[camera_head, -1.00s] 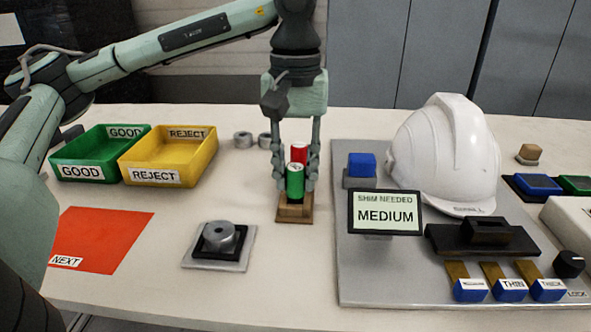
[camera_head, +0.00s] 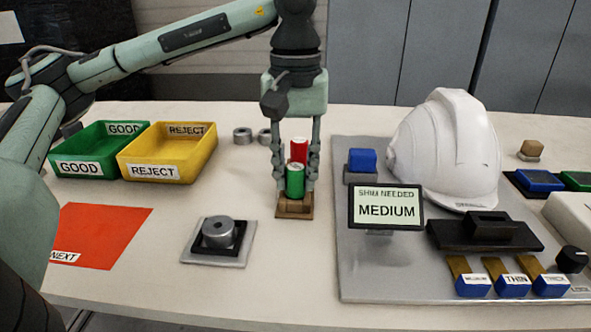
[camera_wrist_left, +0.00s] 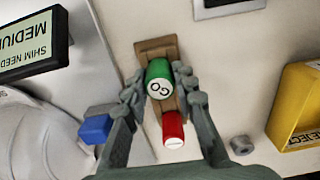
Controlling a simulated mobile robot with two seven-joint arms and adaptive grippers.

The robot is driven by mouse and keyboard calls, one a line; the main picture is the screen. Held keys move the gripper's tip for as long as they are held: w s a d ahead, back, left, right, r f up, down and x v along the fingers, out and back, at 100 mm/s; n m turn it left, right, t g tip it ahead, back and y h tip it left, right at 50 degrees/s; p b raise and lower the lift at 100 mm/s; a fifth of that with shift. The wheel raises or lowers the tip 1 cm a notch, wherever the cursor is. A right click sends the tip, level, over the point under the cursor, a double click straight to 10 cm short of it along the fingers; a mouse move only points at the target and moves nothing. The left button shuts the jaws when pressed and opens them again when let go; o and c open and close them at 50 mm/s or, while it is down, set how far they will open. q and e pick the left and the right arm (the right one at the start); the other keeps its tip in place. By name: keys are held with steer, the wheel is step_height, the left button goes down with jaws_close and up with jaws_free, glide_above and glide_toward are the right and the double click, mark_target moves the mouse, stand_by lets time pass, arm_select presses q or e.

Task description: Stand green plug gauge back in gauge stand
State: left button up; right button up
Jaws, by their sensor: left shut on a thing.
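The green plug gauge (camera_head: 295,181) is upright at the brown gauge stand (camera_head: 294,209). My left gripper (camera_head: 296,184) points down with its fingers on both sides of the green gauge, shut on it. In the left wrist view the green gauge (camera_wrist_left: 159,80), marked "GO", sits between the fingertips over the stand (camera_wrist_left: 156,48). Whether its lower end is fully seated is hidden. The red plug gauge (camera_head: 299,149) stands behind the green one; it also shows in the left wrist view (camera_wrist_left: 173,129). My right gripper is not in view.
A grey ring on a black and silver fixture (camera_head: 218,236) stands at front left. A grey panel (camera_head: 400,270) with a sign (camera_head: 386,208) and white helmet (camera_head: 445,150) lies at right.

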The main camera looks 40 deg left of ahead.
arm_select(q)
steer(key=o, duration=1)
steer(key=shift+o, duration=0.2)
step_height(320, 180, up, 12)
